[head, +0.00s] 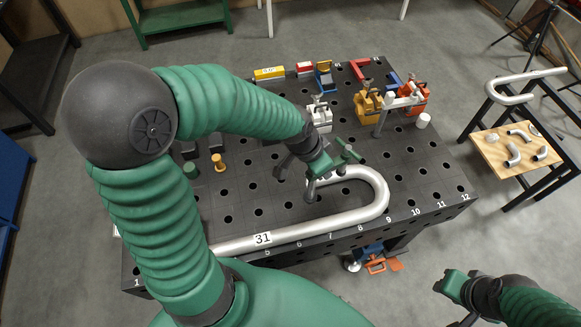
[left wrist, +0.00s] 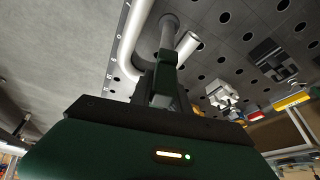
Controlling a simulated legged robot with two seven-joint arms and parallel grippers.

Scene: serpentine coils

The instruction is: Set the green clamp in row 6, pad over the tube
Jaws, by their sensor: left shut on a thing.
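The green clamp (head: 318,165) is in the head view, above the far leg of the bent tube near its end. My left gripper (head: 297,152) is shut on it. A grey post (head: 311,189) runs down from the clamp to the table beside the tube end; I cannot tell if it sits in a hole. In the left wrist view the green part (left wrist: 166,73) and post (left wrist: 168,38) stand beside the open tube end. The silver U-shaped tube (head: 378,190), labelled 31, lies on the table. The pad is not clear. My right gripper (head: 452,284) is off the table at lower right; its jaws are unclear.
The black perforated table (head: 440,170) has numbers 1 to 12 along its front edge. White (head: 320,117), yellow (head: 368,105) and orange (head: 414,97) clamps stand at the back. A wooden side table (head: 490,150) with pipe pieces stands at right. The table's right part is mostly clear.

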